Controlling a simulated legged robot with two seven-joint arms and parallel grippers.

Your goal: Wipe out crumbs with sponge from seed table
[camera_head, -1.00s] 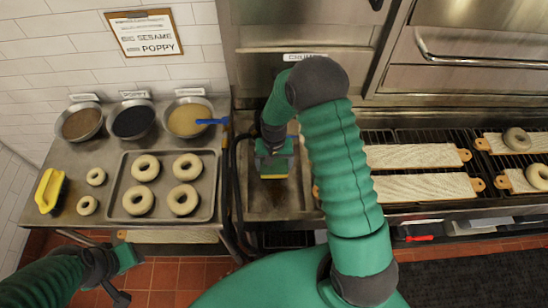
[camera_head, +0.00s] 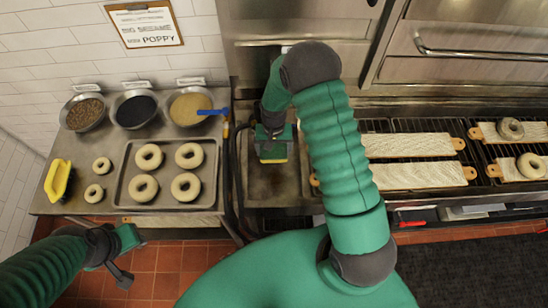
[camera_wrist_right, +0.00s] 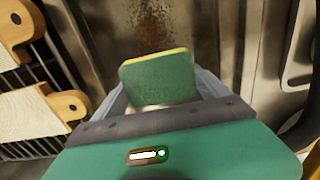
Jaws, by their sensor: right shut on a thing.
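My right gripper (camera_head: 272,135) is shut on a green and yellow sponge (camera_head: 272,155), over the narrow steel basin (camera_head: 270,190) right of the seed table. In the right wrist view the sponge (camera_wrist_right: 160,78) sits between the fingers. Brown marks (camera_wrist_right: 188,25) show on the metal past it; I cannot tell whether they are crumbs. The seed table (camera_head: 95,142) is steel, with bowls, a tray and loose bagels on it. No crumbs can be made out on it. My left gripper (camera_head: 128,256) is open and empty, in front of the table's front edge.
Three seed bowls (camera_head: 135,110) stand at the table's back; the right one has a blue handle (camera_head: 213,112). A tray (camera_head: 125,195) holds several bagels. A yellow-handled tool (camera_head: 57,180) lies at the left edge. Boards (camera_head: 420,175) lie on the grill at right.

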